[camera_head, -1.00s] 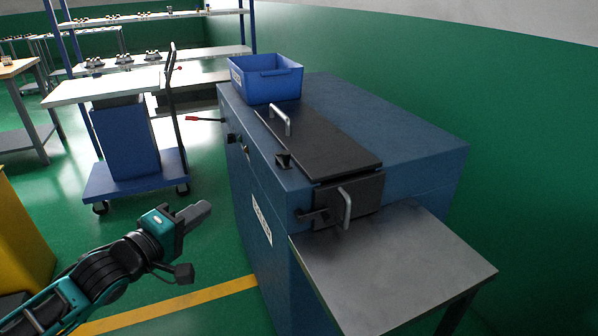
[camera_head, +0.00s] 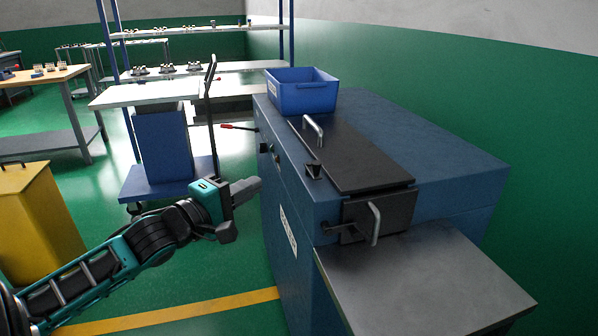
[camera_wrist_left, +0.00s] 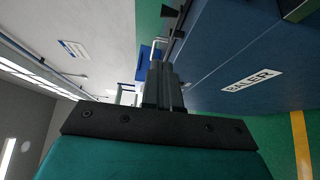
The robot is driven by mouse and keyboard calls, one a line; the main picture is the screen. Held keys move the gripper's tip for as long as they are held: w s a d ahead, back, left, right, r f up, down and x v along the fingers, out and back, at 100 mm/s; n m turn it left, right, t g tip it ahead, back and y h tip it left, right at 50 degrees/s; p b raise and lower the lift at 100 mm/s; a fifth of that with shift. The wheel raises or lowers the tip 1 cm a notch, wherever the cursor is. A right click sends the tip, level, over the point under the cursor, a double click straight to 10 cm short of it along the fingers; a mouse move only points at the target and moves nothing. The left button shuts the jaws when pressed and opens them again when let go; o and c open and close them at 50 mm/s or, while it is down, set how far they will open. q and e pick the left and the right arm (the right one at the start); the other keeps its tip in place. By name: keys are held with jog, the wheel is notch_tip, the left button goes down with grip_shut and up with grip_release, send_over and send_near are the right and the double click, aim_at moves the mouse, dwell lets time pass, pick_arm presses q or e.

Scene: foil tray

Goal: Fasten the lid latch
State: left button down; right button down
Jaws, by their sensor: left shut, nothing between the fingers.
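The blue baler (camera_head: 280,182) stands right of centre in the head view, and its side with a label shows in the wrist view (camera_wrist_left: 215,65). Its dark lid (camera_head: 352,158) lies flat on top, with a silver handle (camera_head: 313,130). A small black block (camera_head: 313,170) sits at the lid's left edge; I cannot tell if it is the latch. A dark front door (camera_head: 395,214) has a silver handle (camera_head: 375,224) and a black lever (camera_head: 338,227). My left gripper (camera_head: 250,188) is shut and empty, left of the baler and apart from it. My right gripper is not in view.
A blue bin (camera_head: 302,97) stands on the baler's far end. A red-tipped lever (camera_head: 238,127) sticks out from its left side. A grey table (camera_head: 425,280) adjoins the front. A blue cart (camera_head: 160,185) and a yellow container (camera_head: 40,220) stand left, with open green floor between.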

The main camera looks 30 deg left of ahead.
pick_arm(q)
jog(key=w+d+b, duration=0.1)
jog(key=w+d, duration=0.3)
jog(key=w, duration=0.7)
jog(key=shift+b, duration=0.3)
